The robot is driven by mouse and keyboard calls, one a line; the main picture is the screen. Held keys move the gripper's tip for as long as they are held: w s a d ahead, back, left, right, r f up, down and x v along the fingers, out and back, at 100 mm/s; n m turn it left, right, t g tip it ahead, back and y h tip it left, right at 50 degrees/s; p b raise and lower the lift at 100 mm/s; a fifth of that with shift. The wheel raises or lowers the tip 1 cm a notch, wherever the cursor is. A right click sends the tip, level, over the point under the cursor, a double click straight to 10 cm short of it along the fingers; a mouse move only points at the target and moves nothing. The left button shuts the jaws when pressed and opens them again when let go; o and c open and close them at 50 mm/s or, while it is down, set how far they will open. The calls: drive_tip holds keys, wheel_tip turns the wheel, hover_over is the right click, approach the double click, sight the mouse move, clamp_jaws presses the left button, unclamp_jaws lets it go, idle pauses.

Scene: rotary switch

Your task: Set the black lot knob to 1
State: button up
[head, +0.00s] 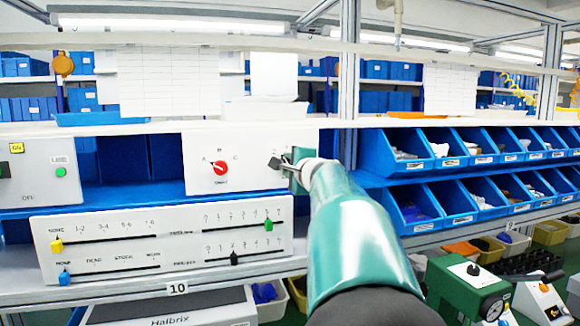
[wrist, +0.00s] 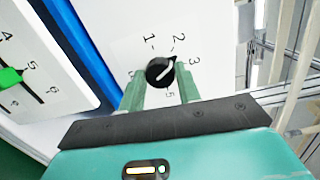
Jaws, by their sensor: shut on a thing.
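The black knob (wrist: 160,72) is on a white panel marked with numbers around it. Its white pointer line aims up and right in the wrist view, roughly toward the 2 mark. The 1 mark (wrist: 150,42) is up and left of the knob. My gripper (wrist: 160,80) has its two green fingers on either side of the knob, shut on it. In the head view my gripper (head: 288,166) reaches the right part of the white panel and hides much of the knob and its marks; a dark bit of the knob (head: 274,163) shows.
A red knob (head: 220,168) marked A, B, C sits left on the same panel (head: 252,182). Below is a slider panel (head: 165,240) with yellow, blue, green and black sliders. Blue bins (head: 410,150) stand to the right, and a metal post (head: 349,80) rises close behind my arm.

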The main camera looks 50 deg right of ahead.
drive_tip(key=n, duration=0.6)
drive_tip(key=shift+a+f+g, duration=0.1)
drive_tip(key=shift+g, duration=0.2)
drive_tip(key=n+h, duration=0.1)
drive_tip(key=n, duration=0.4)
drive_tip(key=shift+g, duration=0.3)
drive_tip(key=o, duration=1)
drive_tip(key=shift+s, duration=0.1)
drive_tip(key=v, duration=1.3)
drive_tip(key=shift+s+a, duration=0.15)
drive_tip(key=shift+s, duration=0.1)
